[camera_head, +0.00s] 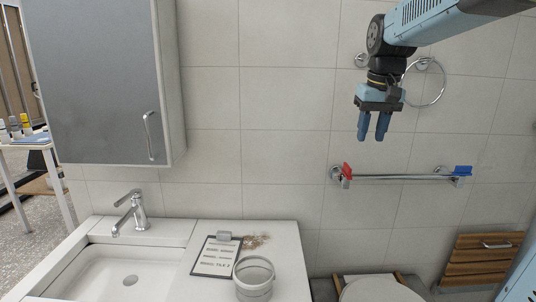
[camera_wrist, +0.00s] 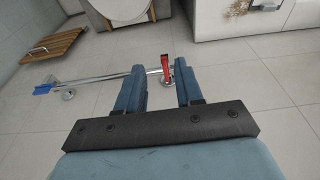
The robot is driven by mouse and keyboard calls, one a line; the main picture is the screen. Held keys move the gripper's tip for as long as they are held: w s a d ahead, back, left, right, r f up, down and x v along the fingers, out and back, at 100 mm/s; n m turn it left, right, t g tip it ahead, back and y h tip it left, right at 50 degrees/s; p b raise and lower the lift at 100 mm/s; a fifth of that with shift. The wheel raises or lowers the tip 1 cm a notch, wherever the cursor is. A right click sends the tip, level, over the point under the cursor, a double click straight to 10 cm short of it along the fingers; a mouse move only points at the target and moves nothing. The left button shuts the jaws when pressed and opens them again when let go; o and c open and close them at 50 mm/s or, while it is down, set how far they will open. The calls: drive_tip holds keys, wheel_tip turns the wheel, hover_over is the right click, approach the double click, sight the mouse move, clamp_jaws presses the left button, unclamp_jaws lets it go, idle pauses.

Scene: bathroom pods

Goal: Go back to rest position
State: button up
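My gripper (camera_head: 374,138) hangs from my arm at the upper right of the head view, fingers pointing down. Its two blue fingers are apart with nothing between them. In the wrist view my gripper (camera_wrist: 157,80) also shows parted fingers. A red clip (camera_wrist: 166,68) on the rail appears in the gap between them, but it is farther off on the wall. In the head view the gripper is above the towel rail (camera_head: 405,178), near its left end, and not touching it.
A metal ring (camera_head: 441,92) is on the wall beside my gripper. A grey cabinet (camera_head: 95,75) hangs at left. The counter below holds a sink (camera_head: 110,270), a clipboard (camera_head: 215,262) and a clear container (camera_head: 254,284). A toilet (camera_head: 378,290) and wooden panel (camera_head: 478,260) are lower right.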

drive_tip(key=s+f+t, duration=0.1)
drive_tip(key=s+f, duration=0.4)
drive_tip(key=s, duration=0.4)
drive_tip(key=s+f+t, duration=0.2)
drive_tip(key=s+f, duration=0.3)
drive_tip(key=s, duration=0.5)
drive_tip(key=shift+s+f, duration=0.15)
drive_tip(key=shift+f, duration=0.05)
